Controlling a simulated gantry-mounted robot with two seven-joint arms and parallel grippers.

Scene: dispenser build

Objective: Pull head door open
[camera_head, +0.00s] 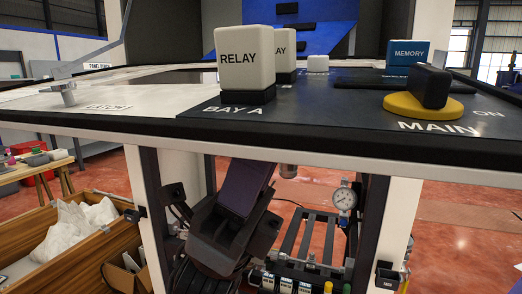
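Neither of my grippers can be made out in this head view. I cannot tell for certain which part is the head door. A white panel (130,100) carries the word LATCH, and a small metal latch knob (67,94) stands at its left. To its right, a black panel (345,112) labelled BAY A and MAIN holds a white RELAY block (244,57) on a black base. A second white relay block (285,50) stands behind it, partly hidden. A black rotary handle (431,86) on a yellow disc sits at the right, near the word ON.
A blue MEMORY block (407,53) stands at the back right. Below the panel are a tilted dark device (238,205), a pressure gauge (344,199) and a row of small labelled modules (290,284). A wooden crate (75,258) with white bags stands at lower left.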

